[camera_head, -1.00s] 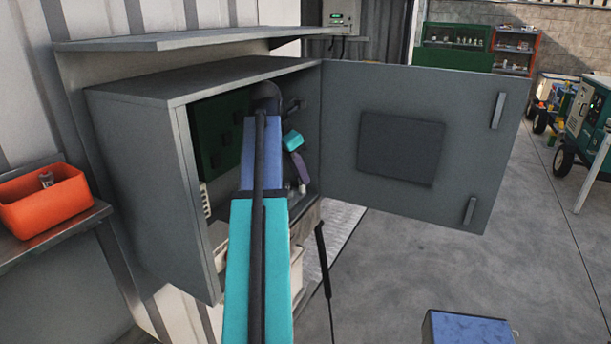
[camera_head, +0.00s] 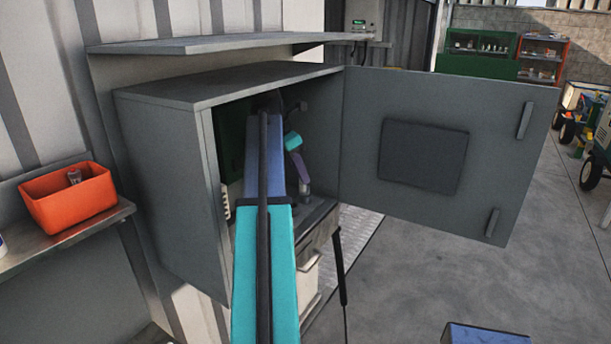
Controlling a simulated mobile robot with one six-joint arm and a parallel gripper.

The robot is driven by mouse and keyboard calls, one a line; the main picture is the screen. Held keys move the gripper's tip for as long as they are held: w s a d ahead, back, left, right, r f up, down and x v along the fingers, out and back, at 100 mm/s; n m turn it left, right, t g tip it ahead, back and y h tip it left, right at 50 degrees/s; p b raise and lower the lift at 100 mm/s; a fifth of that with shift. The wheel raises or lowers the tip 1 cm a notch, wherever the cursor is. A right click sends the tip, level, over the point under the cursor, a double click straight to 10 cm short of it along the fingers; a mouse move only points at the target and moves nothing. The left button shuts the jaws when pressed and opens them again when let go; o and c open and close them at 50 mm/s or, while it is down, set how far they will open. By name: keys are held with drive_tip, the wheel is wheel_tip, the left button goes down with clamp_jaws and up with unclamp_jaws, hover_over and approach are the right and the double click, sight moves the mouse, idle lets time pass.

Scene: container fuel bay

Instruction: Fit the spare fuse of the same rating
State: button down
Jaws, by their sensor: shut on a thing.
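An open grey cabinet (camera_head: 165,185) hangs on the corrugated wall. Its door (camera_head: 360,215) is swung out to the right. My arm reaches into the cabinet and hides much of its inside. My gripper (camera_head: 304,187) is at the end of the purple wrist part, pointing down inside the right part of the opening. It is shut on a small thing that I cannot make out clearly. A dark green panel (camera_head: 230,140) shows at the back left, mostly covered by my arm. I cannot see any fuse slot. A small grey cylinder (camera_head: 74,177), perhaps a fuse, stands in the orange bin (camera_head: 88,207).
The bin sits on a metal shelf (camera_head: 60,250) at the left. A grey canopy (camera_head: 200,44) overhangs the cabinet. A blue-topped box (camera_head: 485,335) stands at the bottom right. Green and orange shelving (camera_head: 480,52) is far back.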

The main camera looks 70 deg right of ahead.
drive_tip(key=shift+w+d+f, duration=0.25)
drive_tip(key=shift+w+f, duration=0.55)
drive_tip(key=shift+w, duration=0.2)
drive_tip(key=shift+w+d+f, duration=0.25)
drive_tip(key=shift+w+f, duration=0.55)
drive_tip(key=shift+w, duration=0.15)
drive_tip(key=shift+f, duration=0.3)
drive_tip(key=shift+f, duration=0.4)
drive_tip(key=shift+f, duration=0.9)
idle(0.6)
drive_tip(key=shift+f, duration=0.35)
drive_tip(key=shift+f, duration=0.55)
idle(0.4)
drive_tip(key=c, duration=1.6)
unclamp_jaws()
